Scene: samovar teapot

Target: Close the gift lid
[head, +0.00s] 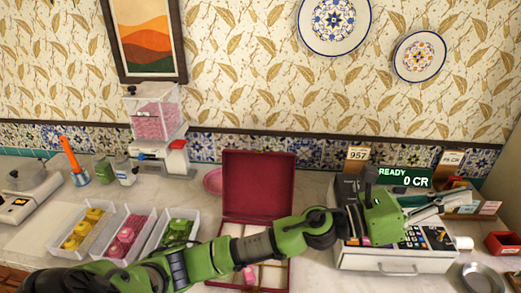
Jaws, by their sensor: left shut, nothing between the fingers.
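The gift box stands open on the counter in the middle of the head view. Its dark red lid (257,180) is raised upright at the back. The box's lower part is partly hidden behind my left arm; light compartments and a pink item (250,277) show below the arm. My left arm crosses in front of the box from the left. My left gripper (450,203) is well right of the lid, over the cash register, shut and empty, not touching the lid. My right gripper is not in view.
The cash register (395,262) with a green READY display stands right of the box. White bins (152,240) of yellow, pink and green items stand left. A pink dish (212,181) sits beside the lid. A red tray (504,243) and metal bowl (481,279) are far right.

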